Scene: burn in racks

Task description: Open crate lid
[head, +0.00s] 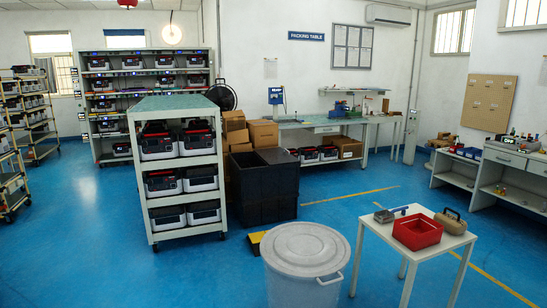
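A large black crate (265,198) stands on the blue floor near the middle of the head view, just right of the white shelf cart. Its top (277,156) shows as dark panels with a dividing line. I cannot tell whether the lid is shut or partly folded open. Neither of my grippers is in view.
A white cart (188,159) with several black-and-white boxes stands left of the crate. Cardboard boxes (263,133) are behind it. A grey lidded bin (304,247) and a small white table (417,239) with a red tray (417,232) are in front.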

